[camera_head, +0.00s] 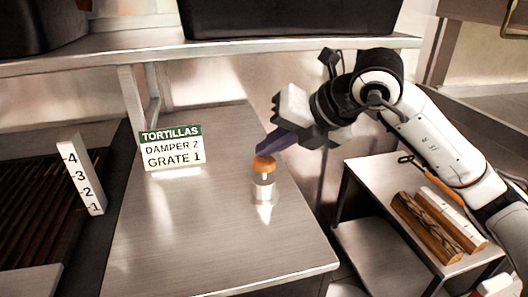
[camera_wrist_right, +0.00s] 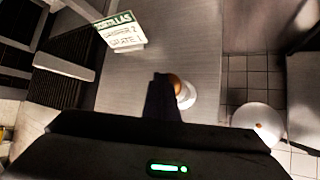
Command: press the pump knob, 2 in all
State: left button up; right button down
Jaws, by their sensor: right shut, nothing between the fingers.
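The pump knob (camera_head: 264,163) is a round orange-brown cap on top of a small metal and clear pump (camera_head: 263,190). The pump stands upright on the steel table (camera_head: 215,240). My right gripper (camera_head: 264,149) is shut and empty, its dark purple fingers pointing down and left with the tips just above the knob in the head view. I cannot tell whether they touch it. In the right wrist view, the shut fingers (camera_wrist_right: 163,82) partly cover the knob (camera_wrist_right: 177,83). My left gripper is not in view.
A numbered white scale (camera_head: 81,175) stands by a dark grate (camera_head: 35,205) at left. A shelf (camera_head: 200,58) runs above. A side table (camera_head: 375,177) at right holds wood pieces (camera_head: 427,226).

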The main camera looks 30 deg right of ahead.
aim_at(269, 161)
jog(key=shift+s+f+b, duration=0.1)
jog(key=shift+f+b, duration=0.45)
jog(key=shift+f, duration=0.2)
jog(key=shift+r, duration=0.1)
dwell(0.4)
jog(key=shift+r+p, duration=1.6)
jog(key=shift+r, duration=0.5)
notch_tip(269, 161, up, 5)
jog(key=p, duration=0.4)
dwell(1.4)
